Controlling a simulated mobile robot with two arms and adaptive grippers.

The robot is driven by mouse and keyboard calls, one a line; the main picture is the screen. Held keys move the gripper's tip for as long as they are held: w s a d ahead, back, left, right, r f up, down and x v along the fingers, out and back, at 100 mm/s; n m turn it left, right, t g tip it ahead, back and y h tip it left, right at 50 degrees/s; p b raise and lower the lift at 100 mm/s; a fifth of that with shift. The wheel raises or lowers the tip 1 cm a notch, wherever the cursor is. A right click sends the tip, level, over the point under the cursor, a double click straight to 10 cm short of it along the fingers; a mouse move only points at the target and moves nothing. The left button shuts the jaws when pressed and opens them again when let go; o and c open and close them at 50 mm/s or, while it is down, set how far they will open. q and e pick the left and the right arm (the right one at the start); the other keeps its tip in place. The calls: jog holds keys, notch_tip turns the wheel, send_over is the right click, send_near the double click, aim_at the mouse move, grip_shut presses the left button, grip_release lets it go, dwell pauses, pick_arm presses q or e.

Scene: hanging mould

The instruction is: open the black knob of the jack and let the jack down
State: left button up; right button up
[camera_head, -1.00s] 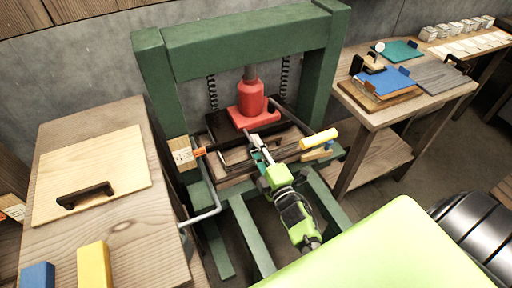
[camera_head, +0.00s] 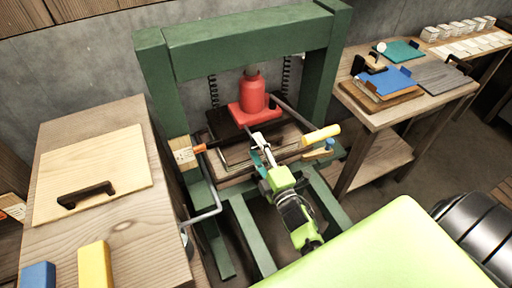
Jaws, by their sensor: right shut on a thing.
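The red jack (camera_head: 252,96) stands upright in the green press frame (camera_head: 245,38), on the press bed under the top beam. A bar with a yellow grip (camera_head: 320,135) reaches out to the jack's right. My right gripper (camera_head: 258,141) reaches up from below to the front foot of the jack. Its fingers are shut at the place of the black knob, which they hide. My left gripper is not in view.
A wooden cabinet (camera_head: 55,240) with yellow and blue blocks stands on the left. A wooden table (camera_head: 375,118) with boards and plates stands on the right. A bent grey bar (camera_head: 213,190) sticks out at the press's left side.

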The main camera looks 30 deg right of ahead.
jog(key=s, duration=0.6)
jog(key=shift+s+a+f, duration=0.25)
jog(key=shift+s+f, duration=0.05)
jog(key=shift+s, duration=0.1)
